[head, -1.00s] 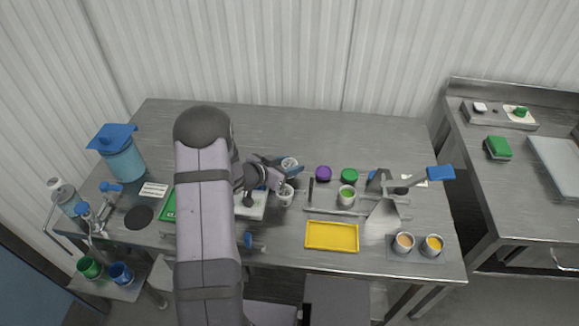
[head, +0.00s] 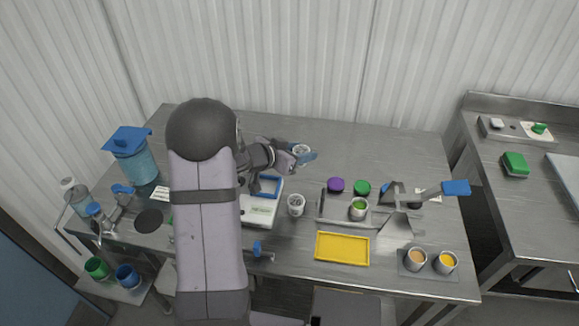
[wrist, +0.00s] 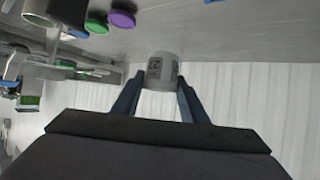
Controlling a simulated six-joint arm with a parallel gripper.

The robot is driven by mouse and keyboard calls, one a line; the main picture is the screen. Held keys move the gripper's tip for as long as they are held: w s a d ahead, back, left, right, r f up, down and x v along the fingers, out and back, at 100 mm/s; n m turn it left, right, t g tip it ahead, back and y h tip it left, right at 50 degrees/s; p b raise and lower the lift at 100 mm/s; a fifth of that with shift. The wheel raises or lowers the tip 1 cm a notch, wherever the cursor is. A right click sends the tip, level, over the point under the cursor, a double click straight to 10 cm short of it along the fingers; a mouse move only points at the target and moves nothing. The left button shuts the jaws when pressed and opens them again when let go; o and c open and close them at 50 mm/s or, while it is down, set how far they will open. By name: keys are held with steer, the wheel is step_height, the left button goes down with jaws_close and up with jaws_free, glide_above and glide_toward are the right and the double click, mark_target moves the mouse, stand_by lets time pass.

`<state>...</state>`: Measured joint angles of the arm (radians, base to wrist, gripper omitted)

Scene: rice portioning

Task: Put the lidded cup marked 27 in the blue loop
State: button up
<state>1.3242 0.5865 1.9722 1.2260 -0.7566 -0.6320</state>
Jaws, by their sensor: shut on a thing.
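My gripper (head: 304,157) is shut on a pale cup (head: 301,149) and holds it over the back half of the table. In the wrist view the held cup (wrist: 161,68) sits between the two blue fingers, with a dark mark on its side too small to read for certain. A blue loop (head: 268,179), a squarish outline, lies at the white scale-like device (head: 262,211), left of and nearer than the held cup. A second whitish cup (head: 296,207) stands right of that device, apart from my gripper.
A metal rack (head: 338,219) with a green-filled cup (head: 358,208) stands to the right, near purple (head: 336,185) and green (head: 362,187) discs. A yellow tray (head: 342,249) lies in front. A blue-lidded jug (head: 132,157) is at left. The back of the table is clear.

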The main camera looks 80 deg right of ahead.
steer(key=w+a+r+n+t+b, duration=0.15)
steer(key=w+r+b, duration=0.25)
steer(key=w, duration=1)
steer(key=s+a+m+g, duration=0.2)
steer(key=s+a, duration=0.2)
steer(key=s, duration=0.1)
steer(key=shift+w+a+f+b, duration=0.1)
steer(key=shift+w+f+b, duration=0.1)
steer(key=shift+f, duration=2.5)
steer(key=shift+w+f+b, duration=0.1)
steer(key=shift+f+b, duration=0.1)
steer(key=shift+f, duration=2.5)
steer(key=shift+f, duration=0.2)
steer(key=o, duration=1.1)
steer(key=shift+o, duration=0.2)
steer(key=shift+r, duration=0.1)
